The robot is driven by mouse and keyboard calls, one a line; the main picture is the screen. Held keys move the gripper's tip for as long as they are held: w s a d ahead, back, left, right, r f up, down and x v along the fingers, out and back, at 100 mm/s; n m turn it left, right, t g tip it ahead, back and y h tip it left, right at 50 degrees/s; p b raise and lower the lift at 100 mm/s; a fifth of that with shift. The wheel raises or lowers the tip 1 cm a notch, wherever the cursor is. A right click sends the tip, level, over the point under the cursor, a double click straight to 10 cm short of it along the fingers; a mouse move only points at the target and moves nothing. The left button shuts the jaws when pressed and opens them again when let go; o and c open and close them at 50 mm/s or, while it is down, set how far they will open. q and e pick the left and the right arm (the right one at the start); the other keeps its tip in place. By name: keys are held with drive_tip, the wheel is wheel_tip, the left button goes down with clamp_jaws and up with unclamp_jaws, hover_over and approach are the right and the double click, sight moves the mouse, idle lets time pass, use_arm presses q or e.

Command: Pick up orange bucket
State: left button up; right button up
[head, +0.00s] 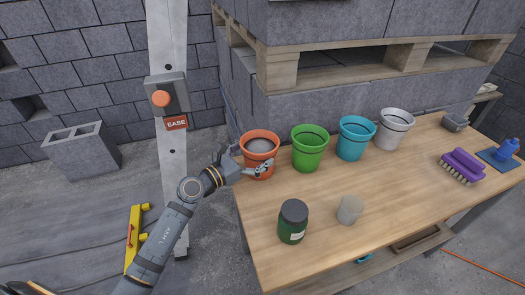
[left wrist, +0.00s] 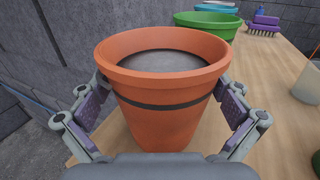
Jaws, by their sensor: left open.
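The orange bucket (head: 260,144) stands upright at the left end of the wooden table, with a dark band below its rim and grey contents inside. In the left wrist view the orange bucket (left wrist: 165,115) fills the middle. My left gripper (head: 247,169) is at the bucket, and in its wrist view the open fingers (left wrist: 165,108) lie on both sides of the bucket's body below the rim. A gap shows on the right side; on the left I cannot tell if the pad touches. My right gripper is not in view.
Green (head: 309,150), blue (head: 353,140) and grey (head: 392,130) buckets stand in a row to the right. A dark green jar (head: 292,222) and a small grey cup (head: 349,210) stand nearer the front. A purple brush (head: 463,166) lies at right. Stacked blocks and pallets rise behind the table.

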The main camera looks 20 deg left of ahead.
use_arm(q)
drive_tip(key=shift+w+d, duration=0.15)
drive_tip(key=shift+d, duration=0.1)
drive_tip(key=shift+s+r, duration=0.5)
drive_tip(key=shift+s, duration=0.15)
drive_tip(key=shift+c, duration=1.3)
drive_tip(key=shift+w+f, duration=0.2)
drive_tip(key=c, duration=0.5)
drive_tip(key=shift+r, duration=0.15)
drive_tip(key=c, duration=0.3)
drive_tip(key=shift+r, duration=0.1)
